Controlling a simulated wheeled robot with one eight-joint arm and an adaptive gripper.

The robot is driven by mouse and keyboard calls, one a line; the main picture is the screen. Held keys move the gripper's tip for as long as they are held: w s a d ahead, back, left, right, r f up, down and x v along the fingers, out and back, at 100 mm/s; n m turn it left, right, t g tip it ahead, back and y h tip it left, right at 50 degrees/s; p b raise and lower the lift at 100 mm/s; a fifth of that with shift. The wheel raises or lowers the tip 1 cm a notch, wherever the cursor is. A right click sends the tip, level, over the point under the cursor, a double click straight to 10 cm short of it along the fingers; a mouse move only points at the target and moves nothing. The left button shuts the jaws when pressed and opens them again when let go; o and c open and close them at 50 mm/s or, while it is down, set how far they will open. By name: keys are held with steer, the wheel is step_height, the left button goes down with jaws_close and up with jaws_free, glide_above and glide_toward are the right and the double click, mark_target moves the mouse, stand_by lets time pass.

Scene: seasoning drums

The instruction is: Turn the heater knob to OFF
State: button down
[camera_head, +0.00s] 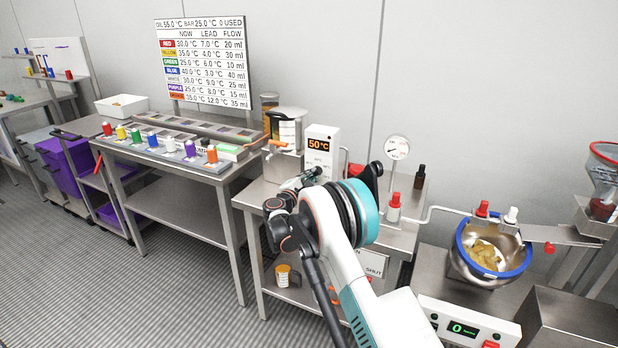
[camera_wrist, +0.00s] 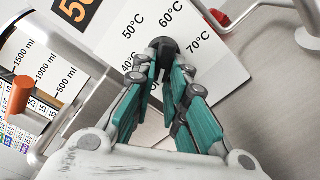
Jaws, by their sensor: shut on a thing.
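The heater (camera_head: 322,143) is a white upright box with an orange "50°C" display, on the steel bench in the head view. In the wrist view its white face (camera_wrist: 115,42) shows marks for 50, 60 and 70°C, with 40°C partly covered. The dark heater knob (camera_wrist: 163,46) sits between these marks. My gripper (camera_wrist: 164,72) is shut on the knob, with a teal-padded finger on either side. In the head view my arm hides the lower part of the heater.
A clear measuring vessel (camera_head: 287,130) stands just left of the heater. A round gauge (camera_head: 397,148) and a red-capped bottle (camera_head: 393,208) are to the right. Further right is a blue-rimmed bowl (camera_head: 460,255). A colour-coded row of drums (camera_head: 169,144) stands on the left bench.

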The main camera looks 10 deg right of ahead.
steer(key=shift+d+n, duration=0.1)
steer(key=shift+n, duration=0.2)
steer(key=c, duration=1.6)
jaws_free()
steer(key=v, duration=1.2)
steer(key=shift+d, duration=0.1)
